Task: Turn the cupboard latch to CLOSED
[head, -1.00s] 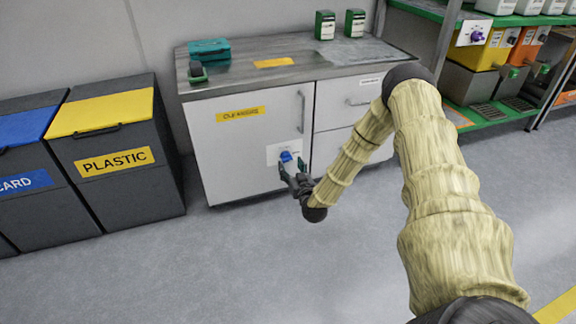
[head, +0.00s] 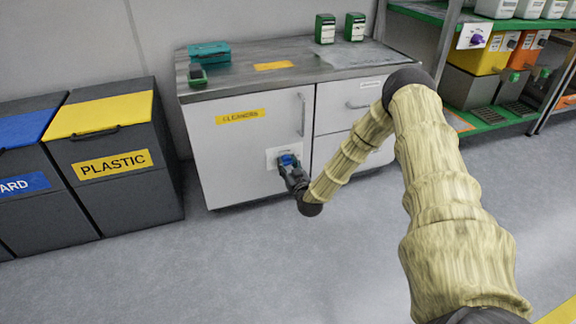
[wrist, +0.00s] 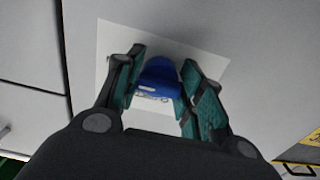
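The blue latch knob (head: 288,160) sits on a white plate (head: 271,157) on the grey cupboard door marked CLEANERS. My gripper (head: 290,166) is at the latch and partly covers it in the head view. In the wrist view the blue latch (wrist: 158,78) is between the two green-padded fingers of my gripper (wrist: 160,82), which appear to touch it on both sides. The plate (wrist: 115,40) lies behind the latch, tilted in this view. Its printed marks are mostly hidden, so I cannot read the latch's setting.
The cupboard door has a vertical handle (head: 301,114) above right of the latch. A PLASTIC bin (head: 150,185) stands to the left. Green shelving (head: 480,124) with containers is at the right. The floor (head: 230,270) in front is clear.

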